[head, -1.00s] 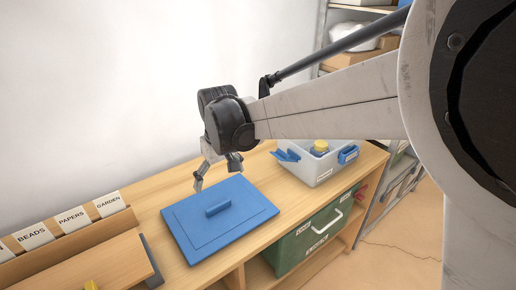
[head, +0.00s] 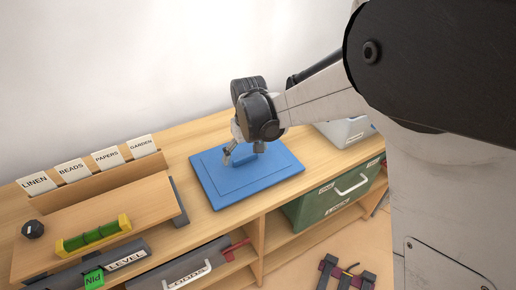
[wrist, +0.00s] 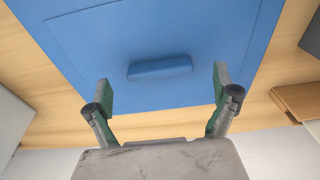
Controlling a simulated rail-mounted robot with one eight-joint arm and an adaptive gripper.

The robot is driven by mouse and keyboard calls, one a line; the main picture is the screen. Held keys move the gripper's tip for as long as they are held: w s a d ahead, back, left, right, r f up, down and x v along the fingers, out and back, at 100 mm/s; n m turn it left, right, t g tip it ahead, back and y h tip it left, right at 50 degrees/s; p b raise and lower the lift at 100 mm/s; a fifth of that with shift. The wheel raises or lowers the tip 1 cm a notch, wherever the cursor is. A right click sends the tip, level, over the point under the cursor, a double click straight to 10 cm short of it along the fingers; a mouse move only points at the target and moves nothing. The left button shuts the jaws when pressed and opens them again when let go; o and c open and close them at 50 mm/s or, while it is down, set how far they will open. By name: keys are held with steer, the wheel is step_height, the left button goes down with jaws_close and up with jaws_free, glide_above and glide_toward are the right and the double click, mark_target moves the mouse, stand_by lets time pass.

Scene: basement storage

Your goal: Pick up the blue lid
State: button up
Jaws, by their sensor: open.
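The blue lid (head: 250,180) lies flat on the wooden bench top, with a raised bar handle (wrist: 160,67) at its middle. My gripper (head: 243,153) is over the far part of the lid in the head view and partly hides the handle. In the wrist view my gripper (wrist: 162,92) is open, with one finger on each side of the handle's ends and the handle a little ahead of the fingertips. Nothing is between the fingers. I cannot tell how high the fingertips are above the lid.
A pale bin (head: 345,131) stands right of the lid, partly behind my arm. A green drawer box (head: 335,197) sits below the bench top. Left are a wooden board (head: 95,215), a yellow-green level (head: 92,236) and label cards (head: 73,172).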

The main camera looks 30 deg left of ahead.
mark_target(246, 162)
steer(key=f, duration=0.3)
steer(key=shift+w+a, duration=0.2)
steer(key=shift+r, duration=0.1)
steer(key=c, duration=1.2)
steer(key=shift+o, duration=0.2)
